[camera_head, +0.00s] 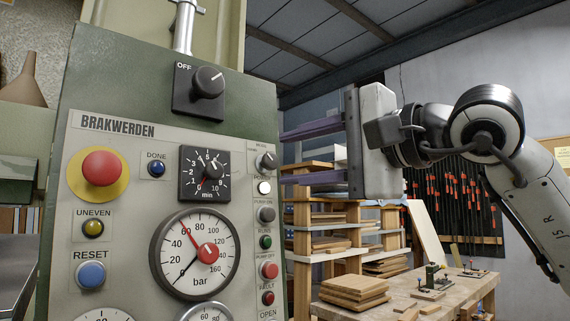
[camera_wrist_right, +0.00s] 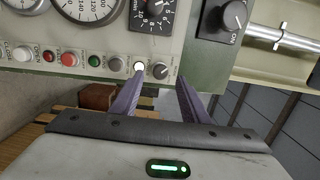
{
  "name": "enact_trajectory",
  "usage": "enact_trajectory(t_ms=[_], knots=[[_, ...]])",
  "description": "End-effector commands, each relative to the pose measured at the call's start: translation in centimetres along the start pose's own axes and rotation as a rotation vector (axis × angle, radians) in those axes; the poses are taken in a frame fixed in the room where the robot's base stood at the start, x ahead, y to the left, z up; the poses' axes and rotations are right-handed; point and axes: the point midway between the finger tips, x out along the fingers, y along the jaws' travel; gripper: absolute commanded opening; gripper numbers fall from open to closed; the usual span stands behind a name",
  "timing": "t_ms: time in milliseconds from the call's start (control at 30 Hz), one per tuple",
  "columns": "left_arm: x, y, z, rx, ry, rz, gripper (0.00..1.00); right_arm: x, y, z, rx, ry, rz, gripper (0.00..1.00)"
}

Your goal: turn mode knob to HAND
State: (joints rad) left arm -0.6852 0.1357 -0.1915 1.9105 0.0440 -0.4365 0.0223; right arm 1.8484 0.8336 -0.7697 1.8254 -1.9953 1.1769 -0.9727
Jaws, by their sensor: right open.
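The mode knob (camera_head: 267,161) is a small dark knob at the top of the right-hand column of the grey control panel (camera_head: 135,209). The small lettering beside it is too blurred to read its setting. It also shows in the right wrist view (camera_wrist_right: 160,71), just past the fingertips and roughly between their lines. My right gripper (camera_head: 284,157) has two purple fingers spread apart, pointing left toward the knob. In the right wrist view the gripper (camera_wrist_right: 161,87) is open and empty, and no finger clearly touches the knob. My left gripper is not in view.
A white button (camera_head: 264,187) sits just below the knob, with several more buttons beneath. A timer dial (camera_head: 205,173) and a larger black OFF switch (camera_head: 199,90) are close by. A shelf rack (camera_head: 330,219) and a workbench (camera_head: 410,306) stand behind my right arm.

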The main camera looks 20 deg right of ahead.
Motion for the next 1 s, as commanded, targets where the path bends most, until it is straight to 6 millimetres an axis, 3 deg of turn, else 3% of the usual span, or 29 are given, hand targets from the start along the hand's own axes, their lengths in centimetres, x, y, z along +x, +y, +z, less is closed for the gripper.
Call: enact_trajectory(t_ms=[200,400,1000], knots=[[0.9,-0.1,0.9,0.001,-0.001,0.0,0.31,-4.5,0.1,0.0,-0.002,0.002,-0.004,0.41],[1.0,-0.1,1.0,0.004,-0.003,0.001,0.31,-6.8,0.1,0.0,-0.001,0.0,-0.002,0.41],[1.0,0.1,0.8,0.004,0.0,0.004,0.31,-7.2,0.0,0.0,-0.001,0.0,-0.001,0.41]])
